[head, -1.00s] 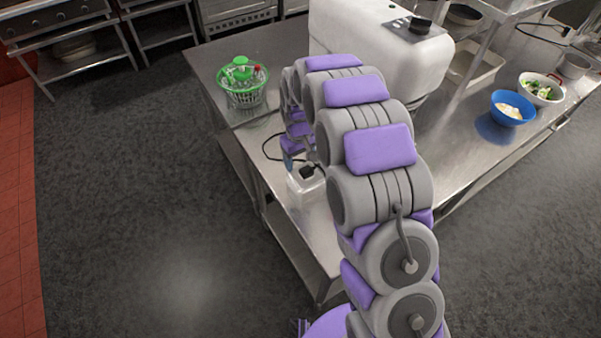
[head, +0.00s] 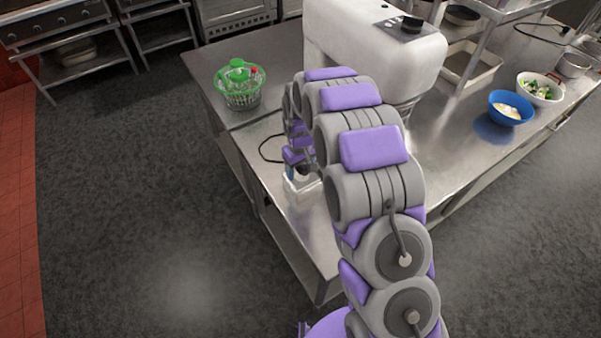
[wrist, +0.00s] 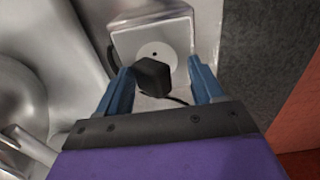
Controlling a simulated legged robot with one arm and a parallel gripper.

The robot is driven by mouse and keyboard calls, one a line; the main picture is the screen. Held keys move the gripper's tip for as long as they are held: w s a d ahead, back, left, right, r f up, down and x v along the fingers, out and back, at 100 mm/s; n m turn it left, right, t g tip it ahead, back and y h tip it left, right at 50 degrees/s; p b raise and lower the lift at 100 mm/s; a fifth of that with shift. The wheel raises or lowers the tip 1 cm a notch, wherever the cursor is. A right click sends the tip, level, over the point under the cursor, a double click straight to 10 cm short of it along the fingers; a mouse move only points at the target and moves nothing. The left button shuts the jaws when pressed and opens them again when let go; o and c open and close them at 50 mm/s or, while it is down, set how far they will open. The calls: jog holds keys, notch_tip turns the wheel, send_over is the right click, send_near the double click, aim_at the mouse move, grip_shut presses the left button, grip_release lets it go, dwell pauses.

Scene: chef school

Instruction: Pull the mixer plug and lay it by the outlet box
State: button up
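The white outlet box (head: 303,190) stands on the steel table near its front left edge. In the wrist view the outlet box (wrist: 125,42) has a round light socket face (wrist: 168,50). The black plug (wrist: 153,76) covers the lower part of that face; I cannot tell how deep it sits. My gripper (wrist: 160,64) is open, with one blue finger on each side of the plug and visible gaps between. The black cord (head: 265,148) curves on the table.
The large white mixer (head: 375,45) stands behind my arm. A green salad spinner (head: 240,88) is at the table's left corner. A blue bowl (head: 510,107) and a bowl of vegetables (head: 541,88) are at right. The floor on the left is clear.

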jog(key=shift+s+d+f, duration=0.15)
jog(key=shift+d+f, duration=0.05)
jog(key=shift+d, duration=0.35)
jog(key=shift+w+d, duration=0.45)
jog(key=shift+d, duration=0.05)
dwell(0.4)
jog(key=shift+w, duration=0.15)
grip_shut()
jog(key=shift+r, duration=0.1)
dwell(0.3)
jog(key=shift+a+r, duration=0.1)
jog(key=shift+r, duration=0.1)
